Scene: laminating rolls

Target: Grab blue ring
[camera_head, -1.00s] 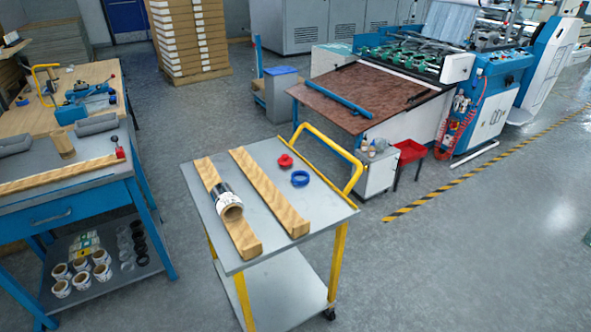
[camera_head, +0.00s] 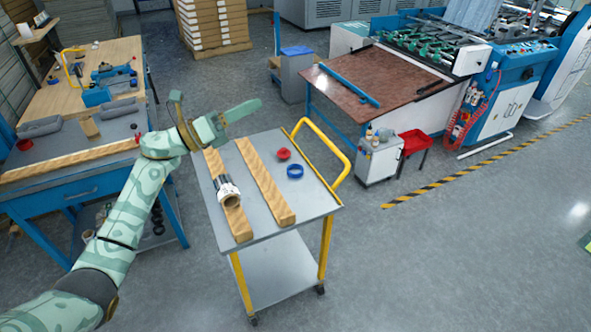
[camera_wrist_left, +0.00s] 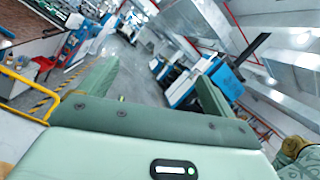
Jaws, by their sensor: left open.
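The blue ring (camera_head: 294,172) lies flat on the grey top of the trolley (camera_head: 305,202), right of two wooden rails. A red ring-like part (camera_head: 283,154) lies just behind it, apart from it. My left gripper (camera_head: 217,99) is raised beyond the trolley's far left side, left of the blue ring and well away from it. Its fingers are spread wide with nothing between them. In the left wrist view the open fingers (camera_wrist_left: 157,75) face the hall, and the blue ring cannot be made out. My right gripper is not in view.
A roll (camera_head: 229,194) rests on the left wooden rail (camera_head: 238,222); the other rail (camera_head: 265,180) lies beside it. A yellow handle (camera_head: 347,163) rises at the trolley's right end. A blue workbench (camera_head: 85,195) stands left. The trolley top around the blue ring is clear.

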